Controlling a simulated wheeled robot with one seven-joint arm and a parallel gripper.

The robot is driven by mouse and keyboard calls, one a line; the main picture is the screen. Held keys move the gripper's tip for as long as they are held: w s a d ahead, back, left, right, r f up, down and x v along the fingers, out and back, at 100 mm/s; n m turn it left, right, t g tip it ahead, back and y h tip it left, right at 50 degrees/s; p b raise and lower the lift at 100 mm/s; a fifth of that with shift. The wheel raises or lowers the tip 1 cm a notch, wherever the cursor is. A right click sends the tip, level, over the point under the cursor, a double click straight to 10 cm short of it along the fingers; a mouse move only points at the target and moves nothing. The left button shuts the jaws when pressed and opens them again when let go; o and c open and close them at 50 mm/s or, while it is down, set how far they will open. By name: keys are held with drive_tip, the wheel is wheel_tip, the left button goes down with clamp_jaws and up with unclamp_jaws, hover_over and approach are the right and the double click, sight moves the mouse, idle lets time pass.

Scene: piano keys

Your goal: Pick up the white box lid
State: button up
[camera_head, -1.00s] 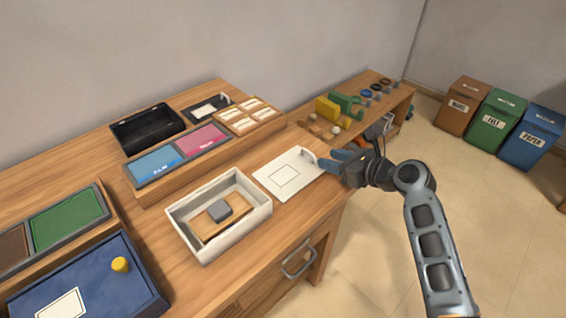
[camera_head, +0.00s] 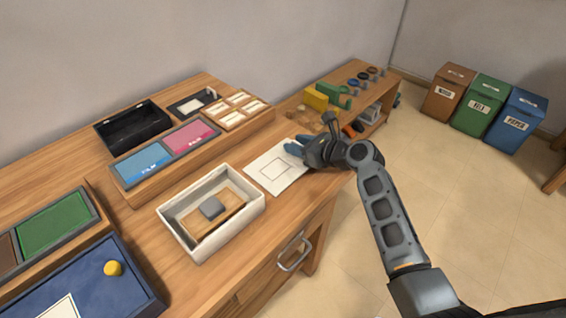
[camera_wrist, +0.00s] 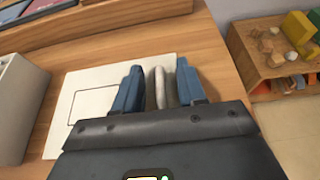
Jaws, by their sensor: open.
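The white box lid (camera_head: 266,178) lies flat on the wooden desk, right of the open white box (camera_head: 172,212). It has a thin rectangle outline on top, and it also shows in the wrist view (camera_wrist: 88,100). My gripper (camera_head: 291,147) is at the lid's far right part, low over it. In the wrist view, the blue fingers of my gripper (camera_wrist: 158,67) are apart, one on each side of the lid's upright pale handle (camera_wrist: 159,88). Whether a finger touches the handle is unclear. The handle is hidden by my gripper in the head view.
The white box holds a wooden piece with a grey block (camera_head: 212,208). Pink and blue trays (camera_head: 165,150) and a black box (camera_head: 133,128) stand behind. A lower shelf (camera_head: 345,90) with yellow and green blocks is beyond the desk's right edge.

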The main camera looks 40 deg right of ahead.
clamp_jaws()
idle(0.5)
